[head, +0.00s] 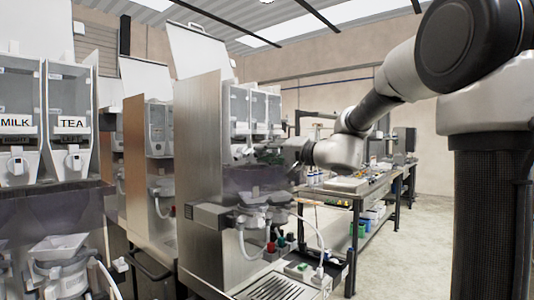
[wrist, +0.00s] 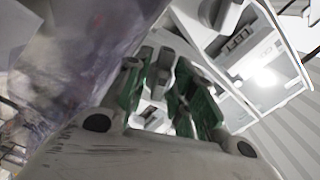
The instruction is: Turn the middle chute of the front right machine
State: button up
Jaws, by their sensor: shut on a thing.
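The front right machine (head: 203,165) is a tall steel dispenser with several clear canisters (head: 240,108) in its upper part. My gripper (head: 268,156) is at the canisters' lower front, coming from the right. In the wrist view its green-padded fingers (wrist: 162,88) are shut on a small pale piece (wrist: 157,84) between them, which appears to be the middle chute. The gripper hides most of it, so its turn angle cannot be told. A pale chute (head: 239,150) shows left of the gripper. A labelled canister (wrist: 240,40) shows at the upper right of the wrist view.
Below my gripper are mixing bowls (head: 254,198) with hoses and a drip grate (head: 275,288). Machines with MILK (head: 17,122) and TEA (head: 72,123) canisters stand left. A workbench (head: 345,187) stands behind to the right. Floor beyond it is clear.

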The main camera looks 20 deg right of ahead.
jog(key=shift+f, duration=0.1)
jog(key=o, duration=0.7)
